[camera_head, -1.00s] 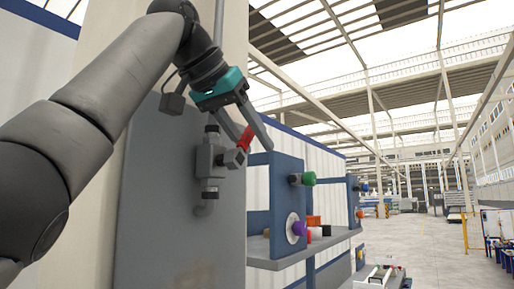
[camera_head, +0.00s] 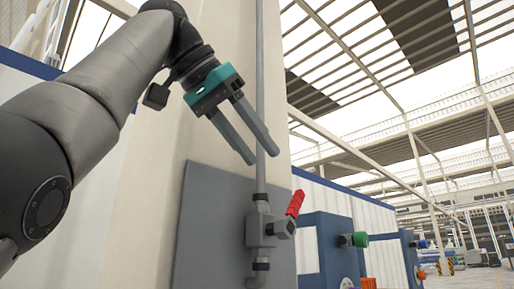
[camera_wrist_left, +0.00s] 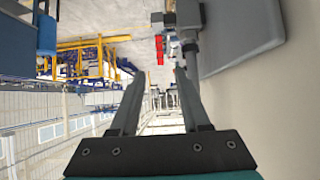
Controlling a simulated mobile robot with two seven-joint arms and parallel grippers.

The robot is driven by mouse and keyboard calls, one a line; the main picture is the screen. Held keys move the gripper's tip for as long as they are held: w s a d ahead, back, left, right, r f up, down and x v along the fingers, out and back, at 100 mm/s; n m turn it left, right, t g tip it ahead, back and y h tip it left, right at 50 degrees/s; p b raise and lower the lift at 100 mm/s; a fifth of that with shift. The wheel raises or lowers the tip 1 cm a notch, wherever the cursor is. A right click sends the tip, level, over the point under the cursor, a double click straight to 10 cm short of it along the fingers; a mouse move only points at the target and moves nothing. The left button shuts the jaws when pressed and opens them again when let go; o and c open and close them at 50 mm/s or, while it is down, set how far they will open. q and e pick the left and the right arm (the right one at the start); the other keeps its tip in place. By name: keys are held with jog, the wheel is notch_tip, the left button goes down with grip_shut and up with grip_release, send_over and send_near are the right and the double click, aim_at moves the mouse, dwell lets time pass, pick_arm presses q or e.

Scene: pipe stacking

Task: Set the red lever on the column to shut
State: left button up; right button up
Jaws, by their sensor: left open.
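The red lever (camera_head: 295,203) sits on a grey valve (camera_head: 264,228) on a vertical pipe at the column (camera_head: 225,125). It tilts up and to the right in the head view. In the left wrist view the lever (camera_wrist_left: 160,49) shows beyond the fingertips, beside the valve (camera_wrist_left: 186,17). My left gripper (camera_head: 260,156) is open and empty, above and to the left of the lever in the head view, apart from it. The two spread fingers also show in the left wrist view (camera_wrist_left: 160,76). My right gripper is not in view.
A grey-blue panel (camera_head: 215,225) is behind the valve. The grey pipe (camera_head: 260,85) runs up the column close to my left fingers. A blue box with a green knob (camera_head: 359,239) stands to the right of the valve. Open hall space lies farther right.

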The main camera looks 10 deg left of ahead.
pick_arm(q)
jog(key=shift+w, duration=0.1)
jog(key=shift+c, duration=1.4)
jog(key=shift+w+a+r+t, duration=0.15)
jog(key=shift+a+t, duration=0.05)
jog(key=shift+t, duration=0.1)
jog(key=shift+c, duration=0.7)
jog(key=a+t, duration=0.1)
jog(key=a+t+h+b, duration=0.1)
jog(key=w+a+r+n+t+b, duration=0.1)
jog(key=shift+a+h, duration=0.15)
jog(key=shift+h, duration=0.15)
grip_shut()
jog(key=s+f+m+t+h+b, duration=0.1)
jog(key=s+f+t+h+b, duration=0.25)
jog(key=s+f, duration=0.4)
jog(key=p, duration=0.5)
send_near(297, 195)
notch_tip(297, 195, up, 4)
jog(key=w+d, duration=0.2)
jog(key=shift+w+d+f, duration=0.35)
jog(key=shift+w+f, duration=0.35)
jog(key=shift+f, duration=0.1)
jog(key=shift+w+d+f, duration=0.35)
jog(key=shift+w+f, duration=0.35)
jog(key=shift+f, duration=0.1)
